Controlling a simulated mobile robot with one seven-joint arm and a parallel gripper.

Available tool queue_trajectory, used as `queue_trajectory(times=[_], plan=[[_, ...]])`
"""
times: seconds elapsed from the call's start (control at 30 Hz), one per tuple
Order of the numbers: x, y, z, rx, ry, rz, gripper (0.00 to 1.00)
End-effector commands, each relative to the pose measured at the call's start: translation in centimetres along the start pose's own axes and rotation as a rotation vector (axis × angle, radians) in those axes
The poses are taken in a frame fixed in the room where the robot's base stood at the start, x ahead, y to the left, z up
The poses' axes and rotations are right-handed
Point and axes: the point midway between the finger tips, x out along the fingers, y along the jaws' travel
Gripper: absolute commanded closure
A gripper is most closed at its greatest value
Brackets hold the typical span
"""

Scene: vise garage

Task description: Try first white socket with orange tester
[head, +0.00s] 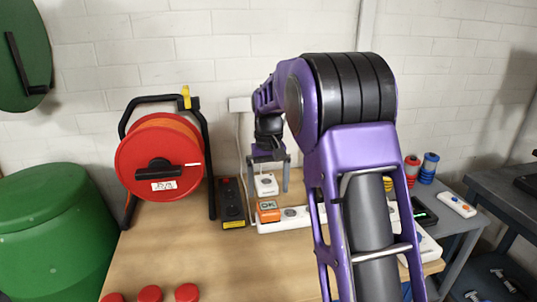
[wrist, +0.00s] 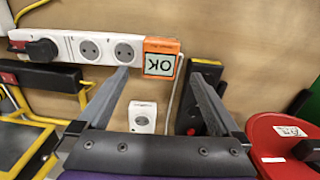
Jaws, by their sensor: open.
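The orange tester (head: 268,211) sits at the left end of the white socket strip (head: 292,219), and its display reads OK. In the wrist view the tester (wrist: 161,58) is at the strip's right end, with the OK upside down. Two round sockets beside it on the strip (wrist: 72,48) are empty, and a black plug (wrist: 40,50) fills another. My gripper (head: 268,182) is open and empty, fingers pointing down near the tester. In the wrist view its fingertips (wrist: 160,73) are spread to either side of the tester's near edge, apparently not touching it.
A small white socket unit (head: 265,184) lies behind the strip, seen between my fingers. A black socket strip (head: 232,203) is left of the tester. A red cable reel (head: 150,175) stands further left. Red caps (head: 150,293) lie at the front; the middle bench (head: 215,262) is clear.

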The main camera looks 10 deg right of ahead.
Motion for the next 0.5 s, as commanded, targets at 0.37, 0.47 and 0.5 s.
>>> queue_trajectory(times=[0.37,0.47,0.5], plan=[[-8.4,0.0,-0.1,0.0,0.002,0.0,0.0],[-9.4,0.0,0.0,0.0,0.0,0.0,0.0],[-9.7,0.0,0.0,0.0,0.001,0.0,0.0]])
